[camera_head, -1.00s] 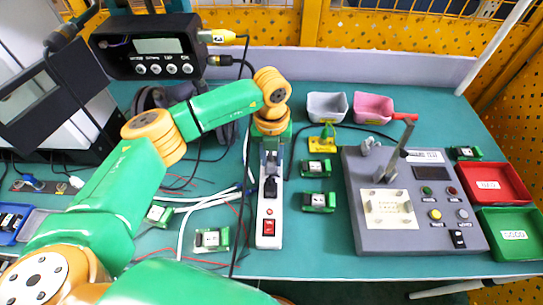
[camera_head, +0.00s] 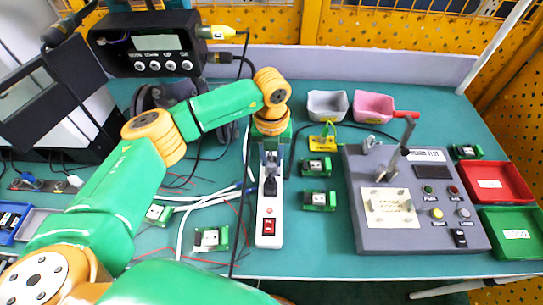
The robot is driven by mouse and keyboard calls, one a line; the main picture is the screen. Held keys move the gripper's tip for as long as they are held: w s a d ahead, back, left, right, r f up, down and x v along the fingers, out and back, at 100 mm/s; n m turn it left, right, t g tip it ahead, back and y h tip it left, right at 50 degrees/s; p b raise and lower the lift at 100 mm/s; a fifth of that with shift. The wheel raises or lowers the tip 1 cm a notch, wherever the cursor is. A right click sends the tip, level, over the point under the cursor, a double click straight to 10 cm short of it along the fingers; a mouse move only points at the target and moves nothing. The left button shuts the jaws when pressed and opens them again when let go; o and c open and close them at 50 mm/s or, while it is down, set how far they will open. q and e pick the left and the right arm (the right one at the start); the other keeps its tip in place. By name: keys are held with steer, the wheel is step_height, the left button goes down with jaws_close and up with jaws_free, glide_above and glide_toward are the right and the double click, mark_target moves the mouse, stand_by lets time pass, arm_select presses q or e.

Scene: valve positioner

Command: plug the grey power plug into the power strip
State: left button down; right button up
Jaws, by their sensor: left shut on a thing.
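The white power strip (camera_head: 270,208) lies lengthwise on the table near its front edge, with a red switch at its near end. My left gripper (camera_head: 270,171) points down over the strip's far part and is shut on the dark grey power plug (camera_head: 270,186). The plug is at the strip's top face. I cannot tell from here whether its prongs are in a socket. The strip's far end is hidden behind the gripper and wrist. My right gripper is not in view.
A grey test box (camera_head: 415,200) with a lever stands to the right. Small green modules (camera_head: 318,200) lie between it and the strip. White cables (camera_head: 200,205) and red wires lie left of the strip. Grey (camera_head: 327,104) and pink bins stand behind.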

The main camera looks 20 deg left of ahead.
arm_select(q)
steer(key=shift+s+f, duration=0.1)
stand_by(0.3)
steer(key=c, duration=0.6)
jaws_free()
steer(key=shift+o, duration=0.4)
steer(key=shift+o, duration=1.4)
step_height(320, 180, up, 7)
steer(key=p, duration=0.5)
